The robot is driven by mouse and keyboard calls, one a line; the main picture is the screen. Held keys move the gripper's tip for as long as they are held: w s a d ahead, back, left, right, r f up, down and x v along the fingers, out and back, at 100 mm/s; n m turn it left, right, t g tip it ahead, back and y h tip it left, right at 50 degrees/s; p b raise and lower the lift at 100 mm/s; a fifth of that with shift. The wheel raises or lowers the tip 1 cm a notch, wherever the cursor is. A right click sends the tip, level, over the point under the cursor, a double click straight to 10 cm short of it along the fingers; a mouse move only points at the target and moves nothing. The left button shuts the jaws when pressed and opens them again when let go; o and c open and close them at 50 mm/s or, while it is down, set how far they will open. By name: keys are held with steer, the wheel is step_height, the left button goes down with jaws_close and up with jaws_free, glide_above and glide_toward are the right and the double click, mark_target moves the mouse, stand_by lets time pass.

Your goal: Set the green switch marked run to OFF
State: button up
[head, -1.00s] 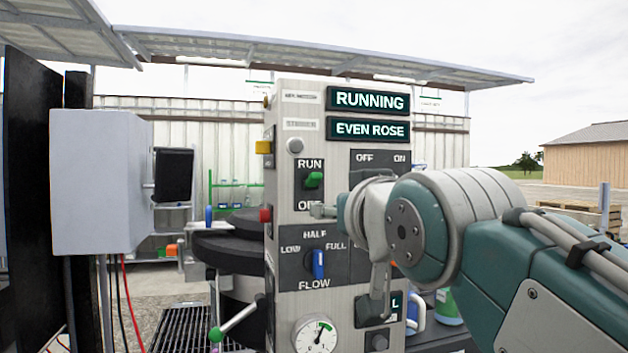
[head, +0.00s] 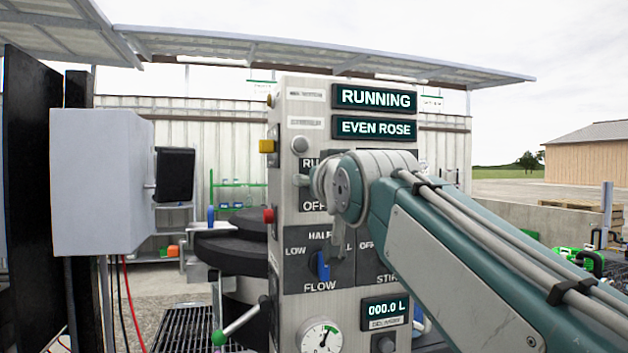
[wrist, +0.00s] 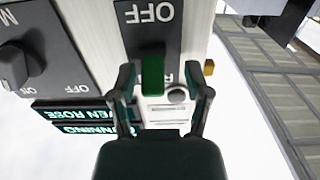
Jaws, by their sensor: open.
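The green switch (wrist: 153,77) sits on a dark plate of the panel, between the two fingers of my gripper (wrist: 155,72) in the upside-down wrist view. The fingers are open, one on each side of it; I cannot tell whether either touches it. The OFF label (wrist: 151,13) is clear of the fingers, while the RUN label is mostly covered. In the head view my gripper (head: 302,180) is at the panel at switch height and hides the switch. The top display (head: 376,97) reads RUNNING.
Below the switch is a blue flow selector (head: 319,265), with a gauge (head: 321,337) lower down. A yellow button (head: 267,146) and a red button (head: 269,215) stick out of the panel's left side. A grey box (head: 100,180) stands further left, with open space between.

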steer(key=shift+d, duration=0.55)
steer(key=shift+a, duration=0.2)
jaws_close()
steer(key=shift+a, duration=0.1)
steer(key=shift+f+t+y, duration=0.3)
steer(key=shift+t+y, duration=0.2)
steer(key=shift+t, duration=0.5)
steer(key=shift+f+t, duration=0.2)
steer(key=shift+t, duration=0.5)
steer(key=shift+f+t+y, duration=0.25)
steer(key=shift+t, duration=0.6)
steer(key=shift+f+t+y, duration=0.2)
steer(key=shift+t+y, duration=0.05)
steer(key=shift+t, duration=0.6)
